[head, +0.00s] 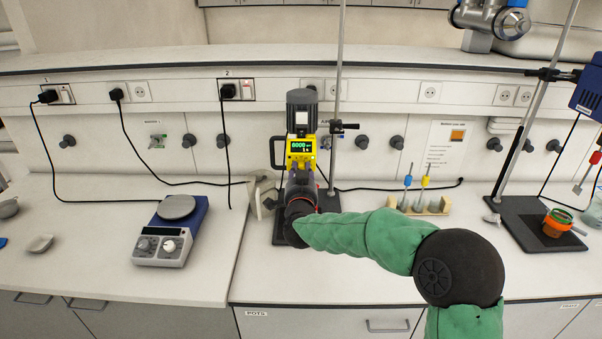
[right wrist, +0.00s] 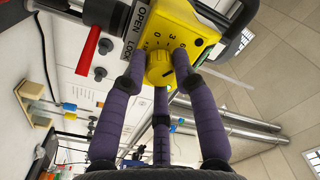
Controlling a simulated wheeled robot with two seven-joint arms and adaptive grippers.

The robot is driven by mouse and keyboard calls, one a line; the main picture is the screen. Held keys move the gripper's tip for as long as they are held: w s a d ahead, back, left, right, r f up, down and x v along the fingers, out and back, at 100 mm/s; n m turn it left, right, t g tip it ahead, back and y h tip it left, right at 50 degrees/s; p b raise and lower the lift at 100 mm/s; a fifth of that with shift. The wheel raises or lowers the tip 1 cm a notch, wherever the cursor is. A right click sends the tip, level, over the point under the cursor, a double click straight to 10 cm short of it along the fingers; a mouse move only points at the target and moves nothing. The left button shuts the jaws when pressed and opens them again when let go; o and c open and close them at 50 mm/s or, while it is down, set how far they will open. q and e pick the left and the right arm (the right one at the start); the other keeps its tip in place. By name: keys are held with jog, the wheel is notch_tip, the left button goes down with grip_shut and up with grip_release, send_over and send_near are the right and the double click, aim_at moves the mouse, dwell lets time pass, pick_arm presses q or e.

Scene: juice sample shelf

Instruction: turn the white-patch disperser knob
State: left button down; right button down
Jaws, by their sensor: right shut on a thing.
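The disperser (head: 301,148) stands upright on its stand at the back middle of the bench, a grey motor above a yellow head with a lit green display that seems to read zeros. Its round yellow knob (right wrist: 158,69) shows in the right wrist view below a printed scale of 0, 3, 6. A dark mark shows on the knob's face; I cannot make out a white patch. My right gripper (right wrist: 158,76) has its purple fingers around the knob, shut on it. In the head view the hand hides the knob. My left gripper is not in view.
A hotplate stirrer (head: 167,240) stands to the left. A metal stand rod (head: 338,70) rises just right of the disperser. A small rack (head: 420,206) with blue and yellow-topped tools stands further right. In the wrist view a red lever (right wrist: 87,50) is near the fingers.

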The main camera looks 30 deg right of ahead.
jog(key=shift+d+r, duration=0.15)
jog(key=shift+r, duration=0.2)
jog(key=c, duration=1)
grip_release()
jog(key=shift+o, duration=0.2)
jog(key=shift+f, duration=0.15)
jog(key=v, duration=1.2)
jog(key=shift+f, duration=0.15)
